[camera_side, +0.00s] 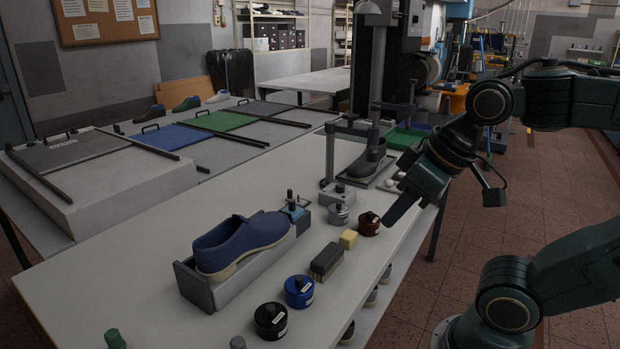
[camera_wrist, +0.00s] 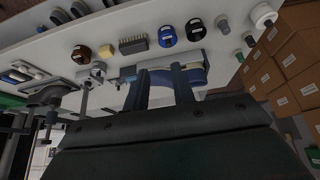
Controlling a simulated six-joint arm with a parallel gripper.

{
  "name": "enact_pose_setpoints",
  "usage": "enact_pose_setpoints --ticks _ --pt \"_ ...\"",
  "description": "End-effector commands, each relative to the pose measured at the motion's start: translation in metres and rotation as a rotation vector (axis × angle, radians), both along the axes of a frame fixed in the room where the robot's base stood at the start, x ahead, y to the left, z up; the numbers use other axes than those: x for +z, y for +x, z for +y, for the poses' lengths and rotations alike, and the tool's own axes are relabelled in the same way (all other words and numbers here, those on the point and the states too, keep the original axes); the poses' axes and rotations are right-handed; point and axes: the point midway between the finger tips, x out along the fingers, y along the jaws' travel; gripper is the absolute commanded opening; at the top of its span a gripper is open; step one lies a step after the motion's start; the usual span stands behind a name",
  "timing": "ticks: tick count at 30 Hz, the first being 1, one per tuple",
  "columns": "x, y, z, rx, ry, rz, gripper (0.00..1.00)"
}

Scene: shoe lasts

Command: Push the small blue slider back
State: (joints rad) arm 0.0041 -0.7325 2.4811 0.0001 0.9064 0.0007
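A small blue slider (camera_side: 293,212) with a dark upright knob sits at the far end of a grey shoe holder (camera_side: 240,285). My gripper (camera_side: 391,217) is to the right of the slider, above the table's right edge, touching nothing that I can see. In the wrist view its two fingers (camera_wrist: 164,92) stand apart with nothing between them.
A brown jar (camera_side: 368,224), a yellow block (camera_side: 348,239), a brush (camera_side: 327,260), a blue jar (camera_side: 299,291) and a black jar (camera_side: 270,320) line the right side of the table. A grey clamp stand (camera_side: 331,165) rises behind the slider. Larger coloured sliding panels (camera_side: 173,138) lie at the back left.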

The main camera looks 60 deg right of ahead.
Motion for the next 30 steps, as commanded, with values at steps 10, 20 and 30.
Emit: enact_pose_setpoints --ticks 10,20,30 --pt "0.030 0.046 -0.010 -0.052 0.005 0.067 0.26" --pt "0.055 0.114 -0.032 -0.121 0.016 0.155 0.26" --pt "0.060 0.187 -0.063 -0.193 0.032 0.244 0.26"
